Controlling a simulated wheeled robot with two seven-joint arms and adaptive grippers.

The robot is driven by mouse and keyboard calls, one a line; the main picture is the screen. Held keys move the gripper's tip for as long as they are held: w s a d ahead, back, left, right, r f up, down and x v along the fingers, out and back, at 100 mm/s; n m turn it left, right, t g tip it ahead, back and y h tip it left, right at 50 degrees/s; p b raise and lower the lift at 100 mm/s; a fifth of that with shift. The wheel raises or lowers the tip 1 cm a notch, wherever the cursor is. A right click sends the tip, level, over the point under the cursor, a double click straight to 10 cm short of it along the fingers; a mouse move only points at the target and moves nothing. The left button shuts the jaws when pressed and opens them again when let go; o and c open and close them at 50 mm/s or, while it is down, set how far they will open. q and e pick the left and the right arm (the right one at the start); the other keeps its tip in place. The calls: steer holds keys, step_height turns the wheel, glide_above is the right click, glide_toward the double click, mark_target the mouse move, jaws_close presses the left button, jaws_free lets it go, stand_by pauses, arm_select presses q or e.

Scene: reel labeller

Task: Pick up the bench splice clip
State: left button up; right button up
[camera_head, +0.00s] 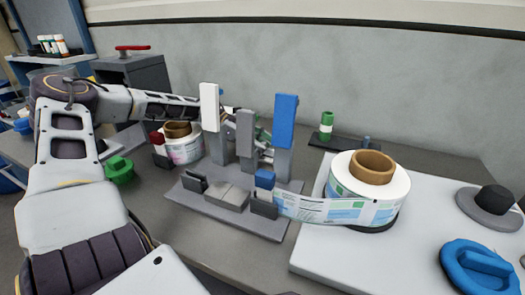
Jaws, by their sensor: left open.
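A grey splice fixture (240,219) stands on the bench, with white, grey and blue upright blocks and low dark clamps. A small blue-topped clip (265,180) sits at its front right, beside the label web. I cannot tell for certain whether this is the bench splice clip. My left arm reaches in from the left behind the uprights. My left gripper (263,148) is open, partly hidden by the grey and blue uprights, behind and above the blue-topped clip. No hold on anything shows. My right gripper is not in view.
A large label roll (343,185) stands right of the fixture, its web running left. A smaller roll (184,148), a red-topped clip (157,140) and a green object (120,170) are left. A blue round object (480,268) lies at right.

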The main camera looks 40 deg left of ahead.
arm_select(q)
steer(key=shift+c, duration=0.3)
steer(key=c, duration=1)
steer(key=shift+o, duration=0.2)
steer(key=shift+r+p, duration=0.3)
steer(key=shift+r, duration=0.5)
step_height(320, 180, up, 7)
steer(key=shift+r+p, duration=0.15)
steer(key=shift+p, duration=0.9)
steer(key=shift+r, duration=0.55)
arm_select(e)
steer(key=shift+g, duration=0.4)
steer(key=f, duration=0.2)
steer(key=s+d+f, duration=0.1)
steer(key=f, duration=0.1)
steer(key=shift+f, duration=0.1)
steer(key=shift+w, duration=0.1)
